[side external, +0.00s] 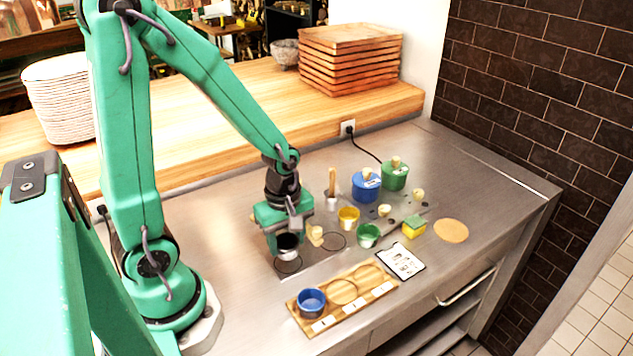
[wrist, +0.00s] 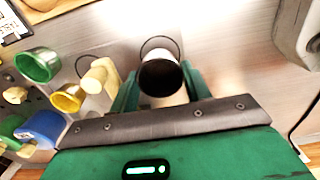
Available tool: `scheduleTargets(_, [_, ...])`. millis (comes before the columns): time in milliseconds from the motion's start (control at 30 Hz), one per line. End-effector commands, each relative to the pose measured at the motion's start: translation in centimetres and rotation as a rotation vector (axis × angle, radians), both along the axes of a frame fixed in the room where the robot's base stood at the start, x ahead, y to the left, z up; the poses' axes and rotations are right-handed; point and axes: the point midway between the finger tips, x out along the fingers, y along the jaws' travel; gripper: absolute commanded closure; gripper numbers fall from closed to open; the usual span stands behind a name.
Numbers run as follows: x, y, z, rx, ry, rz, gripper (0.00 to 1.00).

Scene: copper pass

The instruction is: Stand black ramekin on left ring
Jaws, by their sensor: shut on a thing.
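The black ramekin (side external: 288,243) has a dark inside and a pale outer wall. My gripper (side external: 287,250) is shut on it, and the wrist view shows the ramekin (wrist: 162,80) between the two green fingers (wrist: 160,92). In the side view it appears upright just above or at the left ring (side external: 288,265), a thin dark circle on a grey mat. Whether it touches the mat I cannot tell. In the wrist view a ring (wrist: 160,38) shows partly beyond the ramekin.
A cream wooden piece (side external: 315,236) stands close right of my gripper. Yellow (side external: 348,217) and green (side external: 368,235) ramekins stand farther right. A wooden board (side external: 342,306) with a blue ramekin (side external: 311,301) lies in front. Lidded blue (side external: 365,187) and green (side external: 394,176) pots stand behind.

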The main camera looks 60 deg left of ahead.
Motion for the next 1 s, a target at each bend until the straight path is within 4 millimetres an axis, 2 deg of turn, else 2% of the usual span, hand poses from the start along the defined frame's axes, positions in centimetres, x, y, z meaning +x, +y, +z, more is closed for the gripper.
scheduleTargets(300, [-0.1, 0.0, -2.7, 0.000, 0.004, 0.000, 0.76])
scheduleTargets(833, [-0.1, 0.0, -3.3, 0.000, 0.002, 0.000, 0.76])
scheduleTargets(867, [-0.1, 0.0, -3.3, 0.000, 0.002, 0.000, 0.51])
scheduleTargets(900, [-0.1, 0.0, -3.3, 0.000, 0.001, 0.000, 0.43])
scheduleTargets(1000, [-0.1, 0.0, -3.3, 0.000, 0.001, 0.000, 0.43])
